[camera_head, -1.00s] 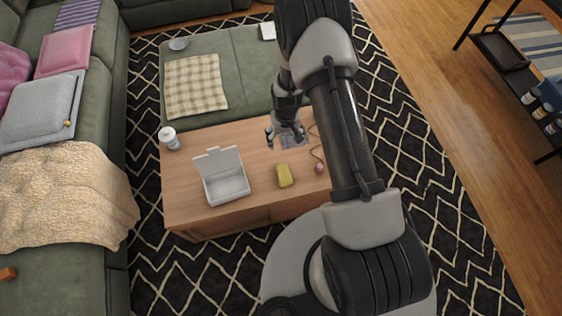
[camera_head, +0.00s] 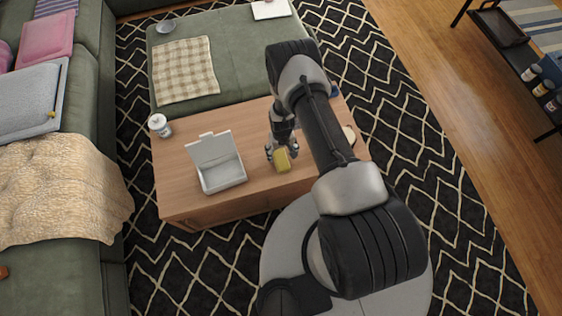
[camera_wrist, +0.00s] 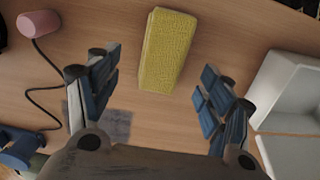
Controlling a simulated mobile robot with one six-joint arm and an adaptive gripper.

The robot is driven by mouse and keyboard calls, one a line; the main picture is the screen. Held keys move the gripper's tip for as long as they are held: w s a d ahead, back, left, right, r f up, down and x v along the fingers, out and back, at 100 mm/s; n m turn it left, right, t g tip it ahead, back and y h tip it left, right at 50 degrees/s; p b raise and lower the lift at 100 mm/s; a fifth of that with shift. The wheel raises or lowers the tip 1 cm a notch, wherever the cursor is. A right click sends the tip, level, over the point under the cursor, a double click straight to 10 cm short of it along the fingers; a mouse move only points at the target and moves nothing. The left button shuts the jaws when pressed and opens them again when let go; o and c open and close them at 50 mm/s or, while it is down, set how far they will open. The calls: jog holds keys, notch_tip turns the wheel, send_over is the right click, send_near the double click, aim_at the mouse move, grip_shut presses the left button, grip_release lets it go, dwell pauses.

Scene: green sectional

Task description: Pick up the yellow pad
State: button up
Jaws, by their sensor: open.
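The yellow pad (camera_head: 283,163) lies on the wooden coffee table (camera_head: 180,185), right of the white open box. My gripper (camera_head: 282,153) is just behind and above it in the head view and partly covers its far end. In the wrist view the pad (camera_wrist: 167,50) is a textured yellow block lying at the top middle, ahead of the fingertips. My gripper (camera_wrist: 160,88) is open, with its blue-padded fingers wide apart and nothing between them. The near part of the pad lies close to the line between the fingertips.
The white open box (camera_head: 221,172) stands left of the pad, and in the wrist view the box (camera_wrist: 290,95) is close to the right finger. A pink object (camera_wrist: 38,23) with a dark cord lies on the other side. A white bottle (camera_head: 159,125) stands at the table's left.

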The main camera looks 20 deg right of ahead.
aim_at(281, 159)
jog(key=f+b, duration=0.1)
jog(key=f, duration=0.3)
jog(key=f+b, duration=0.1)
jog(key=shift+s+a+f+b, duration=0.25)
jog(key=shift+f+b, duration=0.1)
jog(key=shift+f, duration=0.05)
jog(key=shift+r, duration=0.1)
jog(key=shift+c, duration=0.5)
jog(key=c, duration=1)
jog(key=shift+c, duration=0.2)
notch_tip(281, 159, up, 20)
jog(key=p, duration=0.7)
